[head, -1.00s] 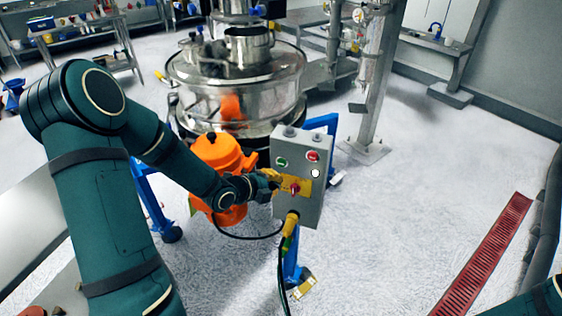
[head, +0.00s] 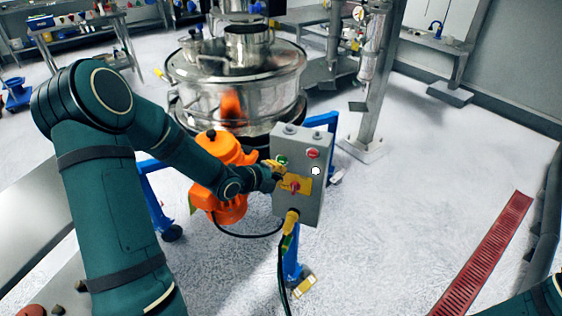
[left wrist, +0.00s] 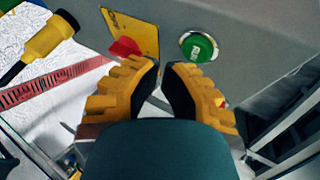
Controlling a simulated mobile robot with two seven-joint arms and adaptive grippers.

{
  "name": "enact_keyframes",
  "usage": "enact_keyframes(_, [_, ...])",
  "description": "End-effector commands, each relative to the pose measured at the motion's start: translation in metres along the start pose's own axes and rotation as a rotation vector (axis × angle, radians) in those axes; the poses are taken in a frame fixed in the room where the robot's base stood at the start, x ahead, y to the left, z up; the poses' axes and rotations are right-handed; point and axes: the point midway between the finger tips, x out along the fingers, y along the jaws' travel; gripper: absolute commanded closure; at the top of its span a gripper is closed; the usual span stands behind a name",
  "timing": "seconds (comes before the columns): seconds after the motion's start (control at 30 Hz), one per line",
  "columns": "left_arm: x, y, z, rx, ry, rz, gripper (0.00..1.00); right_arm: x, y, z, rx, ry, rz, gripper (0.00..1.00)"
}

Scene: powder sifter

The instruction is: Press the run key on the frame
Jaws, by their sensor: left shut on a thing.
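The grey control box (head: 306,208) stands upright on the blue frame (head: 290,262). The green round key (head: 282,160) is at its upper left; in the left wrist view the green key (left wrist: 199,47) is above and right of the fingertips. My left gripper (head: 273,166) is at the box face, partly over the key's lower left. In the left wrist view its yellow-and-black fingers (left wrist: 162,65) are closed together at the tips. What they are shut on is not clear. Contact with the key cannot be told. My right gripper is out of view.
Right of the green key is a red button (head: 313,153), with a white one (head: 316,170) below. A red switch (left wrist: 125,47) on a yellow plate (left wrist: 136,27) is beside the fingers. The orange motor (head: 228,209) is close behind my left arm.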

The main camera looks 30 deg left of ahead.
Motion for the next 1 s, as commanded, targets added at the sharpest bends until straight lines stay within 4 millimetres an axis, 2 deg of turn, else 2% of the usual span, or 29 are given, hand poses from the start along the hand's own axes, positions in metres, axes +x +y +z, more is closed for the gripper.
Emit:
enact_keyframes(0.73, [0.0000,0.0000,0.0000,0.000,0.000,0.000,1.00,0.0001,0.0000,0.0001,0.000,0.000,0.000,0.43])
enact_keyframes(1.0, [0.0058,-0.0021,0.0025,0.002,0.001,0.000,1.00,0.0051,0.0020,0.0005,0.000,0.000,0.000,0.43])
